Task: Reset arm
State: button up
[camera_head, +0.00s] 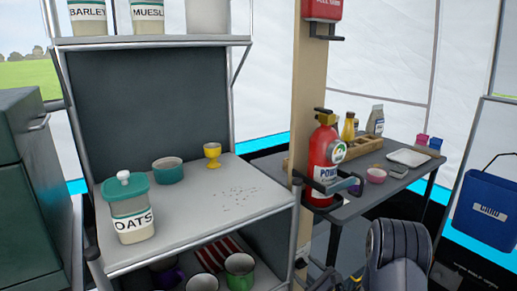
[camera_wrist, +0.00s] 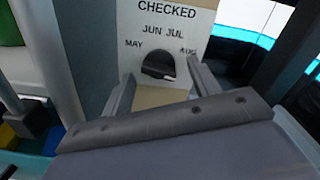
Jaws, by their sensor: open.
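My gripper (camera_wrist: 161,70) shows in the wrist view with its two grey fingers spread apart and nothing between them. I cannot tell whether the fingers touch the panel. In the head view, part of my arm is at the lower right, in front of the side table; my fingertips cannot be made out there.
A red fire extinguisher (camera_head: 325,160) hangs on a wooden post (camera_head: 308,85). Left of it, a shelf (camera_head: 185,222) holds an oats jar (camera_head: 131,215), a teal bowl (camera_head: 168,171) and a yellow egg cup (camera_head: 212,153). A side table (camera_head: 360,208) and blue container (camera_head: 485,211) stand right.

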jog(key=p+v, duration=0.1)
jog(key=v, duration=1)
jog(key=s+a+r+n+g+y+p, duration=0.2)
jog(key=s+a+r+n+g+p, duration=0.1)
jog(key=r, duration=0.5)
jog(key=shift+a+n+p, duration=0.5)
jog(key=shift+a+p, duration=0.15)
jog(key=shift+a, duration=0.15)
jog(key=shift+a+r, duration=0.1)
